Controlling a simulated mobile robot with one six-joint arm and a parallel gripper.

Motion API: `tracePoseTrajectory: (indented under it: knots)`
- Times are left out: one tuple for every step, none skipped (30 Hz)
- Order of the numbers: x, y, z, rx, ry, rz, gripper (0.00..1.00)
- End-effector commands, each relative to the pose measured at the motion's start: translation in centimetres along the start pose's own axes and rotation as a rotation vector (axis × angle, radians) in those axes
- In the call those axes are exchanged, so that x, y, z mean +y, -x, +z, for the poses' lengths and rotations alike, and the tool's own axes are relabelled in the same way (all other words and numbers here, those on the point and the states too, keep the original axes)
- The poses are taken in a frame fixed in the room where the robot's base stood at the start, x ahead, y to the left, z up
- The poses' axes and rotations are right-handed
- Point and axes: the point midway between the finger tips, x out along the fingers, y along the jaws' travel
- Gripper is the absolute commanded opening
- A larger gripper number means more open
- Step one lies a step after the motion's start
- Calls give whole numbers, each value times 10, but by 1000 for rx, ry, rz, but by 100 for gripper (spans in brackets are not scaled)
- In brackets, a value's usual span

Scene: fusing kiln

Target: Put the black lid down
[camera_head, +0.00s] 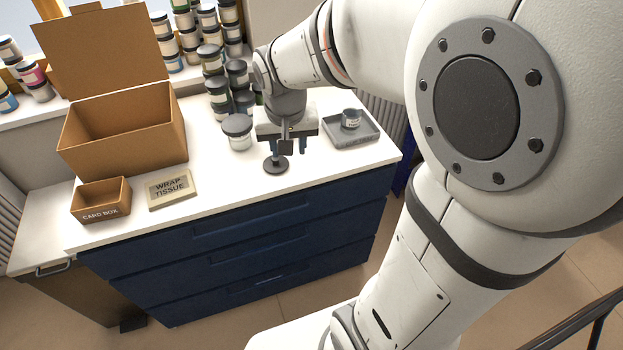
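The black lid (276,165) is a small dark round disc, low over the white countertop near its front edge. It looks about level, and I cannot tell if it rests on the surface or hangs just above it. My gripper (288,146) points down directly above and slightly right of the lid. A dark upright part rises from the lid towards the gripper's left side. Whether the fingers grip the lid is too small to tell.
A grey tray (367,137) with a small jar (351,118) stands right of my gripper. A larger dark-lidded jar (237,131) and stacked jars (211,60) stand to the left and behind. A wrap tissue pack (172,188), card box (101,201) and open carton (128,129) lie left.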

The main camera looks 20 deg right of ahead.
Motion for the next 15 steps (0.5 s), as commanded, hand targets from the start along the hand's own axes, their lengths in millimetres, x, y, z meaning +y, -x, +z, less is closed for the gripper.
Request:
tracePoseTrajectory:
  knots:
    - [7,12,22,1,29,-9,39]
    - [10,17,34,-1,49,-14,39]
    - [14,22,49,-6,75,-21,39]
    - [17,25,60,-9,94,-25,39]
    - [19,28,70,-10,111,-30,39]
    - [21,30,82,-14,132,-36,39]
    - [23,32,90,-15,147,-41,39]
    - [24,33,97,-17,160,-44,39]
    - [25,34,104,-18,174,-48,39]
    - [30,35,109,-20,184,-51,39]
    - [35,35,112,-21,189,-53,39]
    - [38,35,115,-21,196,-55,39]
    - [39,35,117,-22,199,-56,39]
    - [39,35,118,-23,202,-57,39]
    - [39,35,120,-24,205,-58,39]
